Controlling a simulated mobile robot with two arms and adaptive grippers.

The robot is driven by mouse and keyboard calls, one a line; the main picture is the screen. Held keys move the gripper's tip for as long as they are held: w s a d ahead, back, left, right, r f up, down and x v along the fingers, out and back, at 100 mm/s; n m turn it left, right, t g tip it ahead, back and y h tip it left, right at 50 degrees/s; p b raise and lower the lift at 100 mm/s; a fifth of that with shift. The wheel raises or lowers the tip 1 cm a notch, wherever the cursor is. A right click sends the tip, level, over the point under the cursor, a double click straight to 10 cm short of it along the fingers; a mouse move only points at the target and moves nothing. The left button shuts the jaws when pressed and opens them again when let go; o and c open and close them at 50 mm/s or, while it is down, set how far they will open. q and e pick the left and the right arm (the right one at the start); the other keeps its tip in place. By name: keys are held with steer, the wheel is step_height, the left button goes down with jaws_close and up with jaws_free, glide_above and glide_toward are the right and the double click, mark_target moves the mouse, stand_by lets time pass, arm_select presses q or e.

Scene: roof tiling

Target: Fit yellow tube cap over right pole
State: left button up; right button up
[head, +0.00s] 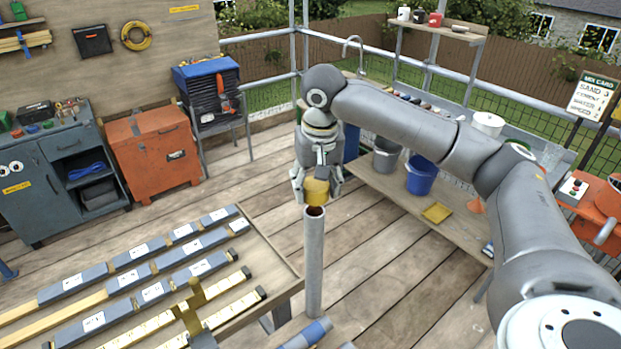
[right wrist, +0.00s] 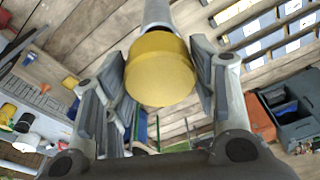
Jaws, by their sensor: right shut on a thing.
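A yellow tube cap (head: 316,191) is held between the fingers of my right gripper (head: 317,188), which points down. The cap also shows large in the right wrist view (right wrist: 160,68), between the two finger pads. A grey upright pole (head: 314,262) stands right below it. The pole's open, reddish-dark top rim shows just under the cap, so the cap is not around it. I cannot tell whether cap and rim touch. In the right wrist view the pole (right wrist: 157,12) shows partly behind the cap. My left gripper is not in view.
A bench (head: 285,283) with slate strips and wooden battens lies left of the pole. An orange cabinet (head: 153,155) and grey workbench (head: 62,165) stand at back left. Buckets, including a blue one (head: 421,177), stand on a low shelf at right. Bare deck boards lie between.

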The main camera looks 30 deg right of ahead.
mark_target(314, 211)
steer(key=shift+s+f, duration=0.15)
steer(key=shift+f, duration=0.6)
steer(key=shift+w+f, duration=0.45)
steer(key=shift+f, duration=0.25)
steer(key=shift+s+f, duration=0.1)
steer(key=shift+f, duration=2.05)
